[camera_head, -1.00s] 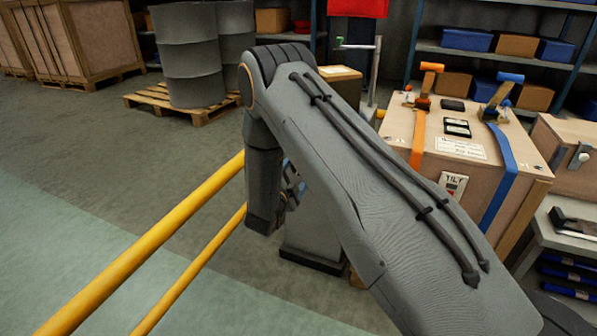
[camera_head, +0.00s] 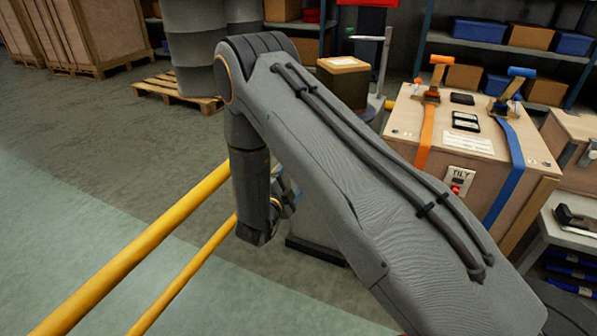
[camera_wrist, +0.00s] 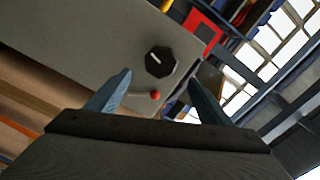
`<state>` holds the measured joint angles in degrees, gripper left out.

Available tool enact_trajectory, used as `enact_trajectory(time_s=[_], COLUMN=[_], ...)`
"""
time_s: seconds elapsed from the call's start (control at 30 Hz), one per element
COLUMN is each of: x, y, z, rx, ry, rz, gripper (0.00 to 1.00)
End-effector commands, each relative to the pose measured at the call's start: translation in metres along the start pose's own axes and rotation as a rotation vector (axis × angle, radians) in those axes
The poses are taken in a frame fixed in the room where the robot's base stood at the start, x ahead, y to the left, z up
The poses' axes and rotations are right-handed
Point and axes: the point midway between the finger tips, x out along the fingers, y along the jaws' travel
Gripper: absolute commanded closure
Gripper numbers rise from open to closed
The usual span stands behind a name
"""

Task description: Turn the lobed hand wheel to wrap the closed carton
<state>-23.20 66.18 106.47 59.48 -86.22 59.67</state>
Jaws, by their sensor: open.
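A black lobed knob, the hand wheel (camera_wrist: 160,61), sits on a grey panel (camera_wrist: 85,35) in the wrist view, with a pale mark on its face. It lies beyond and between the two blue-grey fingers of my gripper (camera_wrist: 159,80). The fingers are spread and hold nothing; the wheel looks apart from them. In the head view my arm hides the wheel and most of the gripper. A closed brown carton (camera_head: 343,66) stands behind my arm, on a stand mostly hidden by it.
A small red ball (camera_wrist: 155,95) sits near the wheel, between the fingers. Yellow rails (camera_head: 140,245) run at the left of my arm. A wooden crate with orange and blue straps (camera_head: 400,128) stands at the right. Open floor (camera_head: 75,140) lies left.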

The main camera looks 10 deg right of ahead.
Motion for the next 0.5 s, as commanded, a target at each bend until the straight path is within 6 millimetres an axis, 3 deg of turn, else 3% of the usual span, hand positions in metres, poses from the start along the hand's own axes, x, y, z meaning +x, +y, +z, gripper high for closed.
enact_trajectory(time_s=[0.3,0.5], x=[0.0015,0.0070], y=[0.0006,0.0025], z=[0.0019,0.0090], rx=[-0.034,-0.273], ry=[0.000,0.001], rz=[0.000,-0.002], gripper=[0.26,0.26])
